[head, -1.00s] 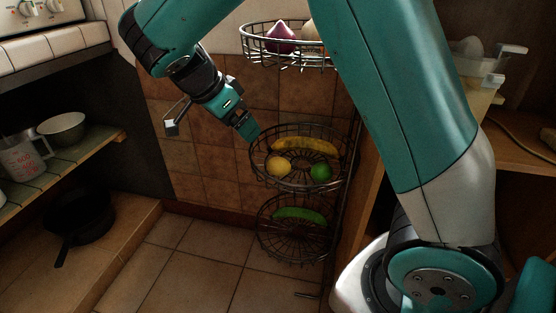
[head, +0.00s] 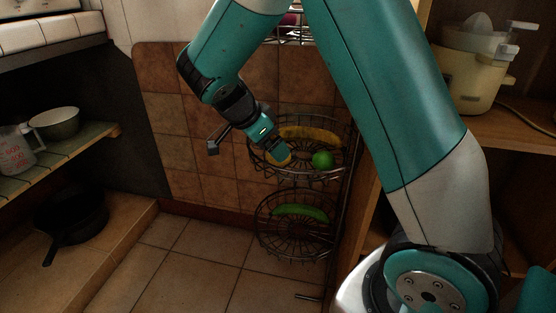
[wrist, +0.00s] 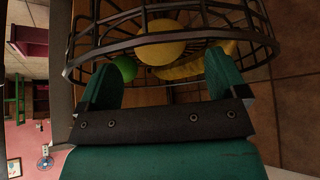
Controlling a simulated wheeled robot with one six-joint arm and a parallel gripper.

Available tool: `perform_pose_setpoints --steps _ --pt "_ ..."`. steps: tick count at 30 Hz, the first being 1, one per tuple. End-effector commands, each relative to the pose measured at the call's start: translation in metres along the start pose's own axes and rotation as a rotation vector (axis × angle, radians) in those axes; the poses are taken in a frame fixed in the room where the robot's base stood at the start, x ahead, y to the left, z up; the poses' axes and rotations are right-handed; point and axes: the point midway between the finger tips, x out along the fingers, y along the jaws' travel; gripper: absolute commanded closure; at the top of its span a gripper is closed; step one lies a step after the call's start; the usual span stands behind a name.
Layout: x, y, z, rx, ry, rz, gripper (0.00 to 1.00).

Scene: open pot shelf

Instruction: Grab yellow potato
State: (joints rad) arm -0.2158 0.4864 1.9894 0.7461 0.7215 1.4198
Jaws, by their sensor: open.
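The yellow potato (head: 286,161) is a rounded yellow item in the middle wire basket (head: 338,163), partly hidden behind my gripper in the head view. It also shows clearly in the wrist view (wrist: 160,42), beyond the basket wires and roughly between my fingers. My gripper (head: 280,151) is open and empty, at the left front part of the basket. Its two teal fingers spread apart in the wrist view (wrist: 162,74). I cannot tell whether a finger touches the basket wire.
A green lime (head: 322,160) lies right of the potato, and a yellow banana (head: 310,134) lies behind. A lower basket holds a green banana-like item (head: 300,212). An upper basket (head: 296,35) is mostly behind my arm. Left of the baskets, the floor is clear.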

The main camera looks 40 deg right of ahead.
Motion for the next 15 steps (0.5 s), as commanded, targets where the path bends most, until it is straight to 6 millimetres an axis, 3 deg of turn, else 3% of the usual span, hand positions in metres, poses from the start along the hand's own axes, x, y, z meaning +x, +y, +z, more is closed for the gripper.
perform_pose_setpoints --steps 1,6,13,14,15 --pt "0.013 0.001 0.002 0.001 0.001 0.003 0.09" --pt "0.037 0.001 0.001 -0.001 0.0 0.002 0.09" --pt "0.038 0.001 0.0 -0.001 0.0 0.001 0.09" --pt "0.038 0.001 0.0 -0.001 0.0 0.001 0.11" --pt "0.037 0.001 0.0 -0.001 0.0 0.001 0.21"
